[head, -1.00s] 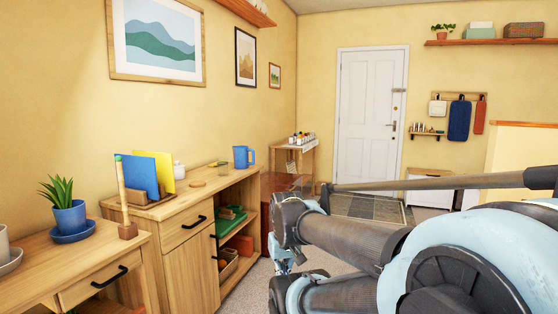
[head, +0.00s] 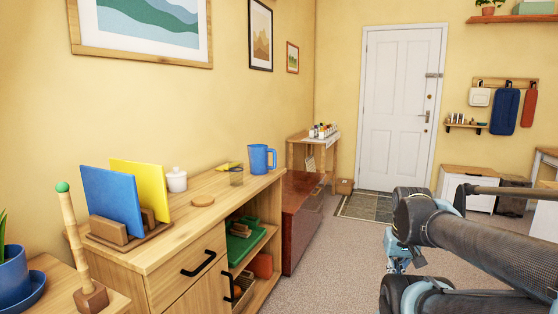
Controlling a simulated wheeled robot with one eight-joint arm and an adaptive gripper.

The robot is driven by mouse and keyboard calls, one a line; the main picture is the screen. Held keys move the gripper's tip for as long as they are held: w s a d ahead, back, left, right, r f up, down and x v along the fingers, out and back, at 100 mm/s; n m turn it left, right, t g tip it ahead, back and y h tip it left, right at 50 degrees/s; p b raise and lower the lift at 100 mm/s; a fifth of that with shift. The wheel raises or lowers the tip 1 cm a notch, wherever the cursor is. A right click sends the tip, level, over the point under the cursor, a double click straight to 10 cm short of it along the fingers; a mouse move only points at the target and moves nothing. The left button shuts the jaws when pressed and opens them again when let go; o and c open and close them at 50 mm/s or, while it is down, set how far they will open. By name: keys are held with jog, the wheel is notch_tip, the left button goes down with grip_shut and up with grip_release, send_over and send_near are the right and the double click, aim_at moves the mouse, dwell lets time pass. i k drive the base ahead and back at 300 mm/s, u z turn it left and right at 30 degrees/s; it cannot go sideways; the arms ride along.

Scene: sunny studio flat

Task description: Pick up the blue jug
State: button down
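The blue jug (head: 259,160) stands upright on the far end of the wooden sideboard's top (head: 165,252), with its handle to the right. My arm reaches in from the right edge of the head view. The part of my gripper that shows (head: 398,258) is low at the right, well apart from the jug and over the floor. Its fingertips cannot be made out clearly, so I cannot tell whether it is open or shut.
A glass (head: 236,177), a yellow item (head: 229,166), a white lidded jar (head: 176,180), a round wooden coaster (head: 203,201) and a rack with blue and yellow boards (head: 112,201) share the sideboard. A reddish-brown chest (head: 303,215) stands beyond it. Carpet is clear in the middle.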

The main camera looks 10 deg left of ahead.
aim_at(258, 153)
jog(key=u, duration=0.15)
jog(key=i, duration=1.15)
jog(key=u, duration=0.65)
jog(key=i, duration=0.65)
jog(key=u, duration=0.7)
jog(key=k, duration=1.25)
jog(key=z, duration=0.65)
jog(key=i, duration=0.85)
